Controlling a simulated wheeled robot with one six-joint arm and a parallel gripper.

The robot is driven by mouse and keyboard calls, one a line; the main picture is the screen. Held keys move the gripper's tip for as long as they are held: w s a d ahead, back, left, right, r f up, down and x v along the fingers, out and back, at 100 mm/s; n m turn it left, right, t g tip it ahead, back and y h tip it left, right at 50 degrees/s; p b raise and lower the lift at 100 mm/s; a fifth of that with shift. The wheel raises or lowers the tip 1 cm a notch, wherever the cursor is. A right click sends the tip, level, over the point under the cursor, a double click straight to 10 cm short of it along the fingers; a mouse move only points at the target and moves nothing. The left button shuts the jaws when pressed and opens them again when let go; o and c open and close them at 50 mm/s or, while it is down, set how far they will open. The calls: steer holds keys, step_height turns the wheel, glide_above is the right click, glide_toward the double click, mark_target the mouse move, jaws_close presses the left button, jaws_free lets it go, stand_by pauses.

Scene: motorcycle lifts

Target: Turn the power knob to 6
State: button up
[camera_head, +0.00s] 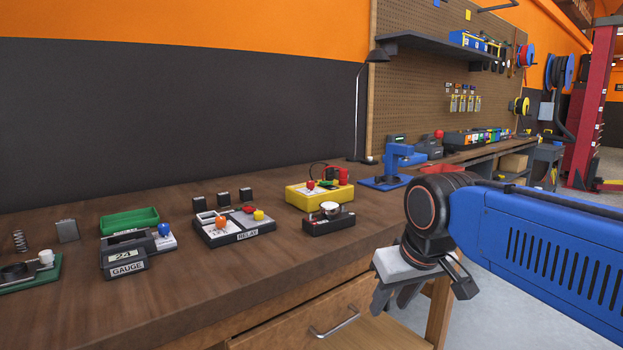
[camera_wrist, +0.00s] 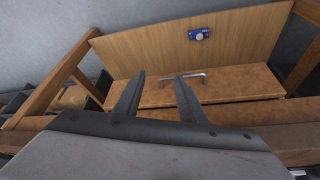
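A small black box (camera_head: 329,222) with a round silver knob (camera_head: 330,208) on top stands near the front edge of the workbench. Other knobs show on the bench: an orange one (camera_head: 220,222) on the relay box and a red one (camera_head: 310,185) on the yellow box. No power label or number can be read, so I cannot tell which is the power knob. My gripper (camera_head: 396,297) points down, right of the black box and apart from it. In the wrist view its two fingers (camera_wrist: 159,80) are spread with nothing between them.
The wooden workbench (camera_head: 120,300) holds a gauge box (camera_head: 124,262), a green tray (camera_head: 130,221), a blue press-like device (camera_head: 390,175) and a lamp (camera_head: 358,110). A drawer handle (camera_head: 335,322) is at the bench front and also shows in the wrist view (camera_wrist: 184,77). Bare tabletop lies along the front left.

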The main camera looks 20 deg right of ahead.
steer(key=w+a+r, duration=0.2)
steer(key=w+r, duration=1.1)
steer(key=r, duration=0.4)
steer(key=n, duration=0.1)
glide_toward(312, 182)
steer(key=shift+y, duration=0.3)
steer(key=x, duration=0.8)
steer(key=shift+w+d+f, duration=0.15)
steer(key=shift+w+f, duration=0.05)
steer(key=shift+w, duration=0.2)
steer(key=shift+c, duration=0.3)
jaws_close()
